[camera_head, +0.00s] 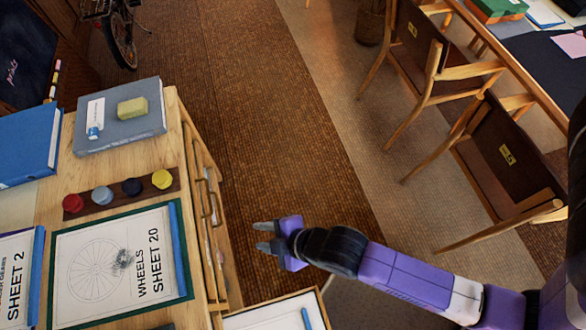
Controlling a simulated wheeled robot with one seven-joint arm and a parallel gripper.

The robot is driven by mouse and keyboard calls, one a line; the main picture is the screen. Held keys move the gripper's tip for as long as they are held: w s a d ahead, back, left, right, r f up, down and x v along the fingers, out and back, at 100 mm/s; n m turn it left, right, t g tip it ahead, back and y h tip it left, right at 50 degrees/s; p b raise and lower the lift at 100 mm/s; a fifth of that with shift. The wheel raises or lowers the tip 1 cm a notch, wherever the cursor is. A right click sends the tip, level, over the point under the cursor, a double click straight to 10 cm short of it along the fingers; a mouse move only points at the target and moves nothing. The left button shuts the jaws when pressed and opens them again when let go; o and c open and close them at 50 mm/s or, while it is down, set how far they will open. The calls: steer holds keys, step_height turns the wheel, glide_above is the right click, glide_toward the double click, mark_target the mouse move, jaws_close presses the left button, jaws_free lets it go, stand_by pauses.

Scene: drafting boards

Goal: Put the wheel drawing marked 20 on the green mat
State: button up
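The wheel drawing (125,285), lettered WHEELS SHEET 20, lies flat on the wooden cabinet top at lower left. It shows a spoked wheel with a dark smudge and has a blue strip (178,250) along its right edge. A dark green border (187,262) shows around the sheet; I cannot tell whether it is a mat or a board under it. My gripper (262,236) is to the right of the drawing, beyond the cabinet edge and over the floor side. Its two fingers point left, apart, with nothing between them.
Sheet 2 (14,270) lies left of the drawing. Behind are coloured knobs (103,195), a grey book (135,128) with a yellow block, and a blue book (28,142). A drawer (265,318) with paper stands open below my gripper. Chairs (500,165) stand at right.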

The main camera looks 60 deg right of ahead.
steer(key=s+d+r+m+t, duration=0.2)
steer(key=s+r+m, duration=0.1)
steer(key=r, duration=0.4)
steer(key=s+d+r+m+t+h, duration=0.1)
steer(key=s+d+r+m+t, duration=0.1)
steer(key=s+r, duration=0.4)
steer(key=s+d+r+m+t+h, duration=0.1)
steer(key=s+d+r+m+t, duration=0.1)
steer(key=r, duration=0.6)
steer(key=s+d+m, duration=0.1)
steer(key=s+m, duration=0.1)
steer(key=m, duration=0.1)
steer(key=shift+s+d+r+m, duration=0.2)
steer(key=shift+d+r+m, duration=0.05)
steer(key=shift+r+m, duration=0.15)
steer(key=shift+f+b, duration=0.75)
steer(key=shift+f, duration=0.05)
